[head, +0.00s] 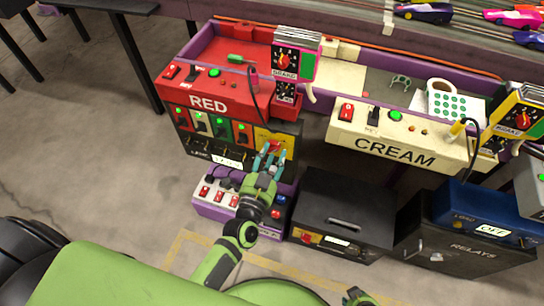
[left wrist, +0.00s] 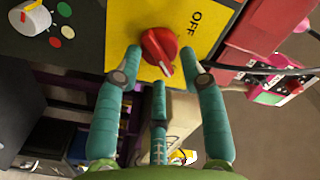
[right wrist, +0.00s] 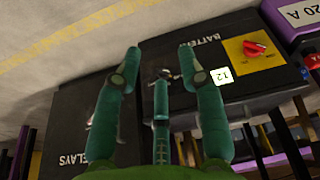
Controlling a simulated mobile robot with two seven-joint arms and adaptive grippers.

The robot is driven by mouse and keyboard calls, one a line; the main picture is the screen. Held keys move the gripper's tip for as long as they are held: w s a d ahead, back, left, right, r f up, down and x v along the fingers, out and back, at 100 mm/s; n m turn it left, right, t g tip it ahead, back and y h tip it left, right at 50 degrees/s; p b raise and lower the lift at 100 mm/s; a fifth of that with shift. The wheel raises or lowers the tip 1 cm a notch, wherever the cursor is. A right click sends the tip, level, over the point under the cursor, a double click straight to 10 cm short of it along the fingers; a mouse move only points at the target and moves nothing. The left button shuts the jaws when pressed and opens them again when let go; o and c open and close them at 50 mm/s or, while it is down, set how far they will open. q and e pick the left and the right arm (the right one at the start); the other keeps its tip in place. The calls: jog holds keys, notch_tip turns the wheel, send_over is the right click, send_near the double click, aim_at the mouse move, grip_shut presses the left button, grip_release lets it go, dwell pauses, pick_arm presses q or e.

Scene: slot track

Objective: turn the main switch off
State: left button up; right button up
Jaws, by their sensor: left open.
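The red rotary knob of the main switch (left wrist: 160,45) sits on a yellow plate (left wrist: 118,30) marked OFF, in the left wrist view. Its pale mark is at the lower end, away from the OFF lettering. In the head view the yellow plate (head: 262,137) is on the black panel under the RED box, partly behind my fingers. My left gripper (head: 270,160) is open, its fingers in front of the knob and to both sides of it; contact cannot be told. My right gripper (right wrist: 160,52) is open and empty, facing the black battery box.
The black battery box (head: 345,206) has its own red knob (right wrist: 254,49) on a yellow plate. A purple-edged switch strip (head: 214,207) lies below the left panel. The RED (head: 207,97) and CREAM (head: 375,140) boxes stand above. Bare floor (head: 90,175) is at left.

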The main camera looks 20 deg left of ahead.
pick_arm(q)
grip_shut()
